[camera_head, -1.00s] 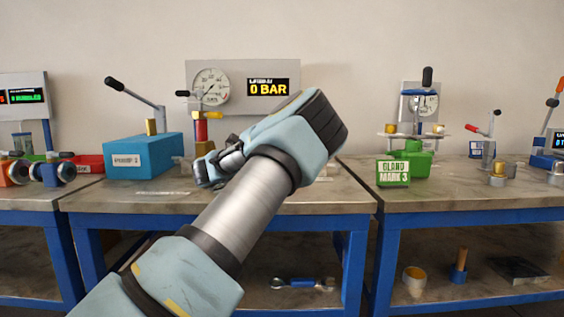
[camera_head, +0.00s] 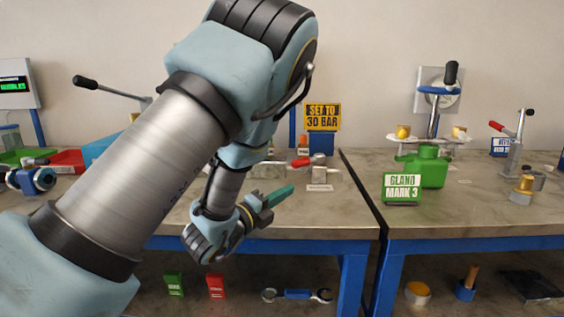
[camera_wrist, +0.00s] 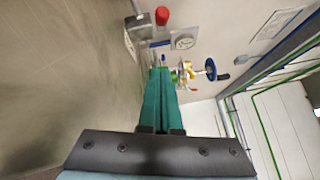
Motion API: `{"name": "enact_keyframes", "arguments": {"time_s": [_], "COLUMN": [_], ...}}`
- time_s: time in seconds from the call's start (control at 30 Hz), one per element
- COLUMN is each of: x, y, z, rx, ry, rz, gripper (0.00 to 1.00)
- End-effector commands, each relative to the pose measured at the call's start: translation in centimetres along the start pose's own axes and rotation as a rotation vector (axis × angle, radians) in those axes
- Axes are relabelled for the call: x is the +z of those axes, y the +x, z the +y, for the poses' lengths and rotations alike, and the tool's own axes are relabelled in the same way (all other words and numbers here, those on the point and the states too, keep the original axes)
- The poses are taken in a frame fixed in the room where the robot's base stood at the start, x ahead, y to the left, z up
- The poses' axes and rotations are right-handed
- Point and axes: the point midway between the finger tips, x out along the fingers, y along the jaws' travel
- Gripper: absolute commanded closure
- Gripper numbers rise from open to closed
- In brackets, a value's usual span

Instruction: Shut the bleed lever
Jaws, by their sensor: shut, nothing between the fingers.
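A small lever with a red grip (camera_head: 301,162) is at the back of the left bench, beside a pale metal block (camera_head: 320,176) with a label in front. I take it for the bleed lever; its exact angle is hard to tell. A red grip (camera_wrist: 162,16) on a metal fitting (camera_wrist: 140,32) shows at the top of the wrist view, probably the same lever. My gripper (camera_head: 291,188) has teal fingers, closed together and empty, over the bench's front part, apart from the lever. The closed fingertips (camera_wrist: 160,71) point along the bench in the wrist view.
A yellow "SET TO 30 BAR" sign (camera_head: 323,117) stands behind the lever. The right bench holds a green vessel (camera_head: 427,168), a "GLAND MARK 3" sign (camera_head: 402,188) and another red-handled lever (camera_head: 499,127). A gap (camera_head: 362,190) separates the benches. My arm hides much of the left bench.

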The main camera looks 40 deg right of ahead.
Motion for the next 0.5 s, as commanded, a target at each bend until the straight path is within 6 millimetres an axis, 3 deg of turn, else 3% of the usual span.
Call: {"name": "enact_keyframes", "arguments": {"time_s": [0.1, 0.27, 0.5], "x": [-1.1, -1.2, -1.1], "y": [0.0, 1.4, 6.1], "z": [-0.2, -0.4, -0.4], "rx": [0.004, 0.002, 0.002], "ry": [-0.026, -0.028, -0.026], "rz": [0.009, 0.011, 0.012], "gripper": [1.0, 1.0, 1.0]}}
